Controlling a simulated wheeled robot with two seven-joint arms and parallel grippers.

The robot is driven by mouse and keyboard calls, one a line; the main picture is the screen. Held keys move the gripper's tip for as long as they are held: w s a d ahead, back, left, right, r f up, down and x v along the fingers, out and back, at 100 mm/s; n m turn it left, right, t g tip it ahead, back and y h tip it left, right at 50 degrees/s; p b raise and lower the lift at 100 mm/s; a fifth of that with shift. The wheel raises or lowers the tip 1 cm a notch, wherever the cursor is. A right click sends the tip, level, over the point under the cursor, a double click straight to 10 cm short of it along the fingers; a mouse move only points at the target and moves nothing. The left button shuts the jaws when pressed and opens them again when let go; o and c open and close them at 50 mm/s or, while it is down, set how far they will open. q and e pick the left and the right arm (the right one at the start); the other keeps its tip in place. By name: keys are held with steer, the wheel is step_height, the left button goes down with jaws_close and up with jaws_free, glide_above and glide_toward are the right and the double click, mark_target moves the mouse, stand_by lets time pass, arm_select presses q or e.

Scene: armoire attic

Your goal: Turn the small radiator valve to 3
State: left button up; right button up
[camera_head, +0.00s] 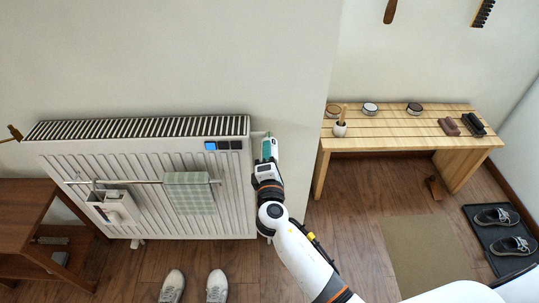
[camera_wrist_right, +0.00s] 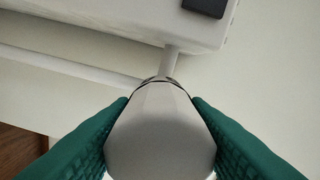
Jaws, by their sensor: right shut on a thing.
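The small radiator valve (camera_wrist_right: 160,135) fills the middle of the right wrist view as a pale, faceted knob. A short pipe joins it to the white radiator (camera_head: 150,170). My right gripper (camera_head: 268,148) is at the radiator's upper right corner in the head view. Its green fingers press on both sides of the valve, so it is shut on it. In the head view the gripper mostly covers the valve. No number or mark on the knob can be read. My left gripper is not in view.
A towel (camera_head: 190,193) hangs on the radiator's rail beside a small white holder (camera_head: 113,207). A slatted bench (camera_head: 400,125) with tins and brushes stands to the right. A dark wooden table (camera_head: 22,215) is at the left. Shoes (camera_head: 172,285) stand on the floor in front.

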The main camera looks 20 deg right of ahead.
steer(key=o, duration=1)
steer(key=shift+s+a+f, duration=0.1)
steer(key=shift+s+a, duration=0.05)
steer(key=shift+s, duration=0.35)
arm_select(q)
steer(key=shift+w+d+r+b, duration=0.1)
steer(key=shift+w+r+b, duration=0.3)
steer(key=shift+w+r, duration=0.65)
arm_select(e)
steer(key=v, duration=1.1)
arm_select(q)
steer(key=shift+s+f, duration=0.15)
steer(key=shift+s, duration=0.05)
